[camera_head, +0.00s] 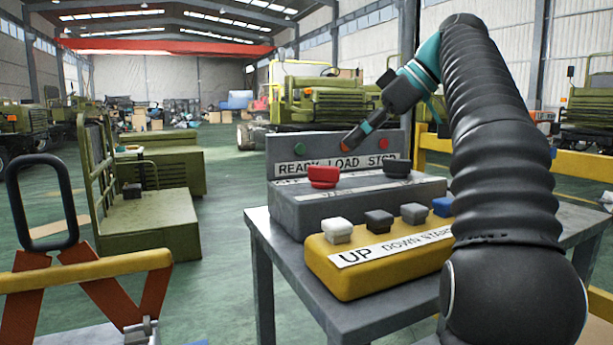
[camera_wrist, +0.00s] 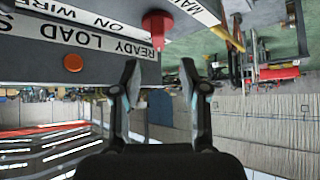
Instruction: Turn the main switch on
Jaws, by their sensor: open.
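The grey control box (camera_head: 420,190) carries a red switch knob (camera_head: 322,175) on its top left, beside a partly hidden label strip. In the wrist view the red knob (camera_wrist: 157,28) shows near a strip reading "MAI", partly cut off. I take this knob as the main switch, but its on or off position is unclear. My gripper (camera_head: 352,142) hangs above and behind the box, in front of the upright panel. In the wrist view my gripper (camera_wrist: 160,82) has its two fingers spread with nothing between them, apart from the knob.
A black knob (camera_head: 397,168) sits right of the red one. The upright panel (camera_head: 310,150) reads "READY LOAD STOP". In front is a yellow box (camera_head: 345,280) with several buttons, on a grey table (camera_head: 262,240). A yellow rail (camera_head: 75,268) stands at left.

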